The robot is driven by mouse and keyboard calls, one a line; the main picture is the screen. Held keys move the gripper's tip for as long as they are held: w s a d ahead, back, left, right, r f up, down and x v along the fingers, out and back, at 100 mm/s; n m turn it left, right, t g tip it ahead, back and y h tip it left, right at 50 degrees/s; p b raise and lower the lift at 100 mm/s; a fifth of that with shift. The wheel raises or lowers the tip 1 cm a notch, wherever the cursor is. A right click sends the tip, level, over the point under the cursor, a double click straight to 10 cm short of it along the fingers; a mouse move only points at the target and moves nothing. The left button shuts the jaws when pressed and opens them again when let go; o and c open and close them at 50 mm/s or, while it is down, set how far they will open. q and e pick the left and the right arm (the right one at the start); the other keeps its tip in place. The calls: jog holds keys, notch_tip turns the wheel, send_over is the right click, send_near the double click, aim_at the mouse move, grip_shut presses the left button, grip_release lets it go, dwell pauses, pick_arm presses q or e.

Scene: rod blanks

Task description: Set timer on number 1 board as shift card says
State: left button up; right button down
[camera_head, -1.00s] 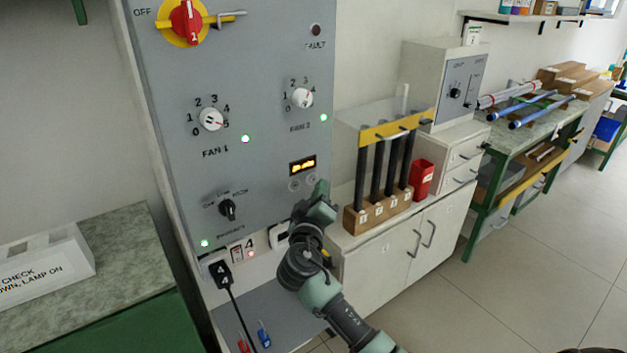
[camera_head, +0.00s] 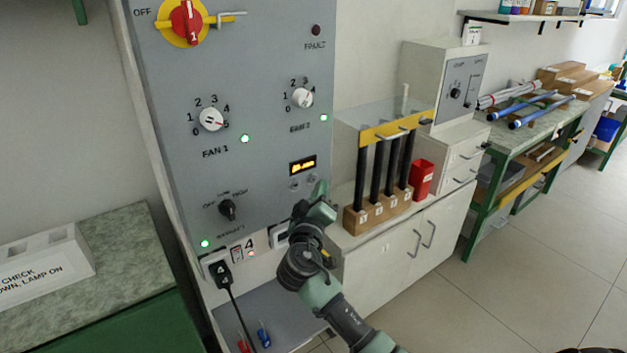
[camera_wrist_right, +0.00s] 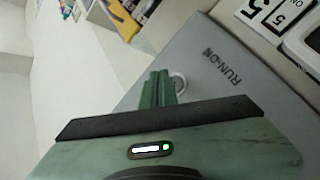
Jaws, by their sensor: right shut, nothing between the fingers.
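The grey board (camera_head: 265,135) stands in front of me, with a red and yellow rotary switch marked 1 (camera_head: 187,20) at its top. An amber display (camera_head: 303,165) is lit, but its digits are too small to read. Two small round buttons (camera_head: 295,184) sit below it. My right gripper (camera_head: 320,188) is shut and empty, close to the right button. In the right wrist view, the shut fingers (camera_wrist_right: 158,88) are beside a round button (camera_wrist_right: 179,83), near the RUN-ON lettering (camera_wrist_right: 222,68); contact cannot be told. My left gripper is out of view. I cannot identify a shift card.
The board also carries the FAN 1 knob (camera_head: 211,119), FAN 2 knob (camera_head: 302,98) and a black knob (camera_head: 227,210). A black plug (camera_head: 219,273) with a cord is below. Right of the board, a rack of dark rods (camera_head: 377,168) and a red cup (camera_head: 422,179) stand on a cabinet.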

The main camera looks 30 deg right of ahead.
jog(key=shift+w, duration=0.1)
jog(key=shift+w+b, duration=0.35)
jog(key=shift+b, duration=0.05)
jog(key=shift+w+b, duration=0.3)
dwell(0.6)
jog(key=shift+s, duration=0.8)
jog(key=shift+s+d+p, duration=0.15)
jog(key=shift+s+p, duration=0.4)
jog(key=shift+s, duration=1.95)
